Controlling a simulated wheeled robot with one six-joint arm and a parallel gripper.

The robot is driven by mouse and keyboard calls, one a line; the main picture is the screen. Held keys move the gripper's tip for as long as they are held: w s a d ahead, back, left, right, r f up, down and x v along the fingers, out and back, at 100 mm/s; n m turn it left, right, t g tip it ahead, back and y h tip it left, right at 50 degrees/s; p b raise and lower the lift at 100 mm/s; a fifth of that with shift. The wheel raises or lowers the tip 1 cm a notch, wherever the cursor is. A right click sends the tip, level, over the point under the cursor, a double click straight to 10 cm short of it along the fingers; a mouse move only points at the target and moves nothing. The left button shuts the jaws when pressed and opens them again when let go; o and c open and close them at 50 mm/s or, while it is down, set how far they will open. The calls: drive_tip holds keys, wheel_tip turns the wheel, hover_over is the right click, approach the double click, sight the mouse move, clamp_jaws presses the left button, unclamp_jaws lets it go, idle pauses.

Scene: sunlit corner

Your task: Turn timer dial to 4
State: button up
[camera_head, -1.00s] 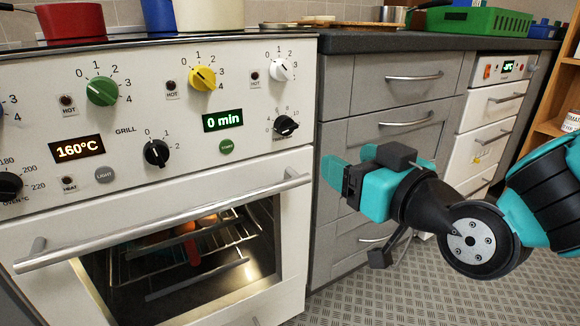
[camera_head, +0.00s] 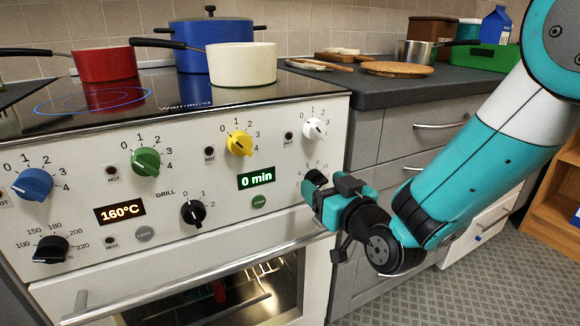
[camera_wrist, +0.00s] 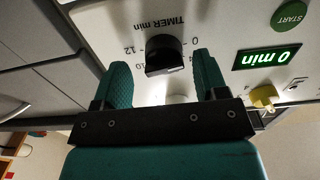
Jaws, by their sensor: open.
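The black timer dial (camera_wrist: 165,55) shows upside down in the wrist view, below the print "TIMER min", with numbers around it. In the head view the dial (camera_head: 316,177) is partly hidden by my gripper (camera_head: 318,198). In the wrist view my gripper (camera_wrist: 163,76) is open, with one teal finger on each side of the dial. I cannot tell whether the fingers touch it. The green timer display (camera_head: 256,180) reads 0 min; it also shows in the wrist view (camera_wrist: 268,58).
The oven's panel holds white (camera_head: 314,128), yellow (camera_head: 239,143), green (camera_head: 146,161) and blue (camera_head: 33,184) knobs. The oven display (camera_head: 120,213) reads 160°C. A green START button (camera_wrist: 289,14) is near the dial. Pots, including a white one (camera_head: 241,64), stand on the hob above.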

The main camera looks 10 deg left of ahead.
drive_tip(key=shift+w+a, duration=0.25)
drive_tip(key=shift+w, duration=0.25)
drive_tip(key=shift+a, duration=0.15)
drive_tip(key=shift+a, duration=0.1)
drive_tip(key=shift+a, duration=0.1)
drive_tip(key=c, duration=0.9)
drive_tip(key=m+p, duration=0.1)
drive_tip(key=m, duration=0.2)
drive_tip(key=shift+m, duration=0.3)
drive_tip(key=shift+m+p, duration=0.55)
drive_tip(key=shift+m, duration=1.45)
